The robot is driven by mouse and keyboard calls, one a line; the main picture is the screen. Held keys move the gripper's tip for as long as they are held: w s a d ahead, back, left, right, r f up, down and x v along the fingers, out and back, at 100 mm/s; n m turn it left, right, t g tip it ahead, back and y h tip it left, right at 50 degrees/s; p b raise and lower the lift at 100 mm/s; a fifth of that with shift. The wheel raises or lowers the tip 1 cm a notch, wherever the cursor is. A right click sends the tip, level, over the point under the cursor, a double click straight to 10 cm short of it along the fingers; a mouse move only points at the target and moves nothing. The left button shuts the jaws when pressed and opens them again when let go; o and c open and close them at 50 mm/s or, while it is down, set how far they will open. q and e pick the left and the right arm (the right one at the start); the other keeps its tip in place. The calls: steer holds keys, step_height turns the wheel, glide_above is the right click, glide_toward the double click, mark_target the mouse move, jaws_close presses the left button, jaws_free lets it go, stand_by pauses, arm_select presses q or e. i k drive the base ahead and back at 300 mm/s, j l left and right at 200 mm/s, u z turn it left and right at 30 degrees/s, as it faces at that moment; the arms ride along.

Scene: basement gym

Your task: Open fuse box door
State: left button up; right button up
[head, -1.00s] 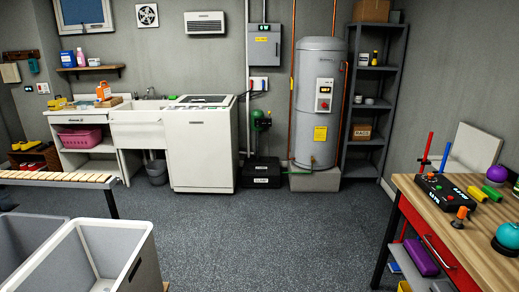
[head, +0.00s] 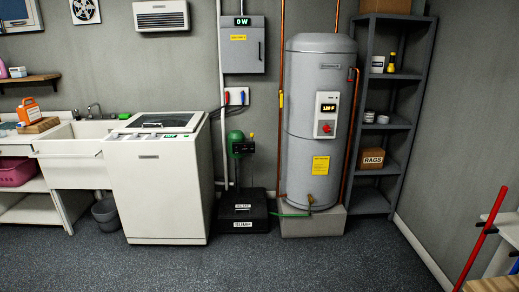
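The fuse box (head: 243,46) is a grey metal cabinet high on the back wall, left of the water heater. Its door is shut, with a yellow label (head: 238,38) and a dark handle (head: 259,51) near the right edge. A small green display reading "0 W" sits on its upper part. Neither of my grippers is in view.
A white washing machine (head: 160,180) stands below and left of the box. A black sump unit (head: 243,212) is on the floor under it. The water heater (head: 319,120) and shelf rack (head: 390,105) stand to the right. The floor (head: 300,262) in front is clear.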

mark_target(242, 50)
steer(key=i, duration=2.6)
